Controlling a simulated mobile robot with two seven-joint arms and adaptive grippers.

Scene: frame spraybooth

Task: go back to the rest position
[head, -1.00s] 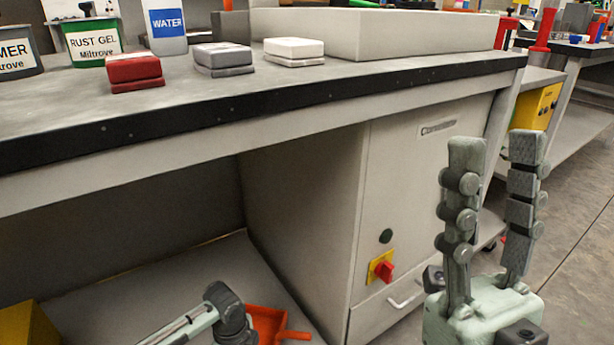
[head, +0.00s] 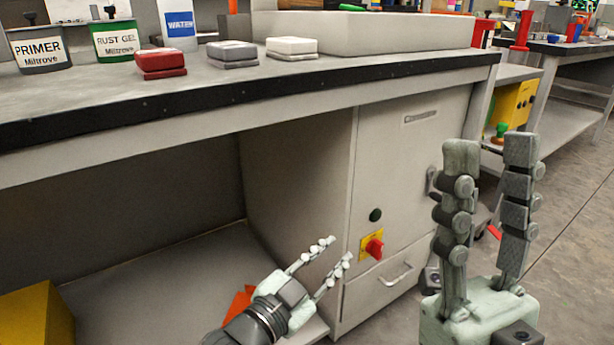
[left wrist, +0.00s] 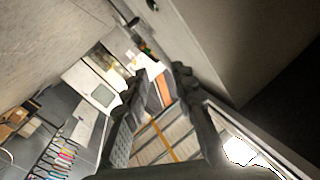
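My left gripper (head: 338,250) is low in the middle of the head view, in front of the cabinet under the bench. Its two fingers are apart with nothing between them, and they point up and to the right. They also show apart in the left wrist view (left wrist: 157,82). My right gripper (head: 492,145) stands upright at the right of the head view, beside the bench end. Its fingers are apart and empty.
A bench (head: 240,95) crosses the head view above my left gripper. A grey cabinet (head: 395,150) with a red switch (head: 374,248) stands under it. An orange dustpan (head: 238,300) lies behind my left arm. A yellow box (head: 35,315) is at lower left. Floor shows at right.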

